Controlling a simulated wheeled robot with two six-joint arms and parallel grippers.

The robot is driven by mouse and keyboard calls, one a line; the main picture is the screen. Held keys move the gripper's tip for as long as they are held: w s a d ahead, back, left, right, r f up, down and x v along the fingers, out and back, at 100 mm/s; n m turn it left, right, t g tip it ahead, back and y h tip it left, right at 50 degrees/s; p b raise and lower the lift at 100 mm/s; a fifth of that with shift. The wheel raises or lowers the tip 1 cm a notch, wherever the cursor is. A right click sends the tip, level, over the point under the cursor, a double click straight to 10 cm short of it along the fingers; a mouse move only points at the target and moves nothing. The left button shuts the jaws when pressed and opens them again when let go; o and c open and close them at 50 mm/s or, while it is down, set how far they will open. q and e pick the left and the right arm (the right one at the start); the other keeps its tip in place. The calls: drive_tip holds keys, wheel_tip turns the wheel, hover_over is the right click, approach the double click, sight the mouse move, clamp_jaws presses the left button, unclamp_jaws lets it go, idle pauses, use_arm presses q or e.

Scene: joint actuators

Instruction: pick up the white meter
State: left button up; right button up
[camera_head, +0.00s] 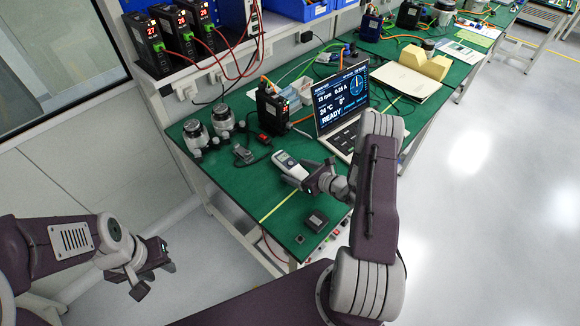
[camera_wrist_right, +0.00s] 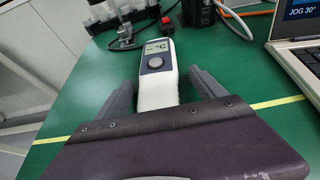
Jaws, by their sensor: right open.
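The white meter (camera_head: 289,166) lies on the green table mat, near its middle, with its screen end pointing away from me. My right gripper (camera_head: 312,180) is open at the near end of the meter. In the right wrist view the fingers of my right gripper (camera_wrist_right: 160,93) stand on both sides of the meter's lower body, with a gap on each side. My left gripper (camera_head: 147,277) is off the table at the lower left, empty, its fingers apart.
An open laptop (camera_head: 342,100) stands just right of the meter. A black drive unit (camera_head: 272,108), a small grey device (camera_head: 242,155) and two motors (camera_head: 196,134) are behind and left.

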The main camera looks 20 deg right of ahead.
drive_tip(key=shift+s, duration=0.1)
drive_tip(key=c, duration=1.7)
drive_tip(key=shift+r, duration=0.15)
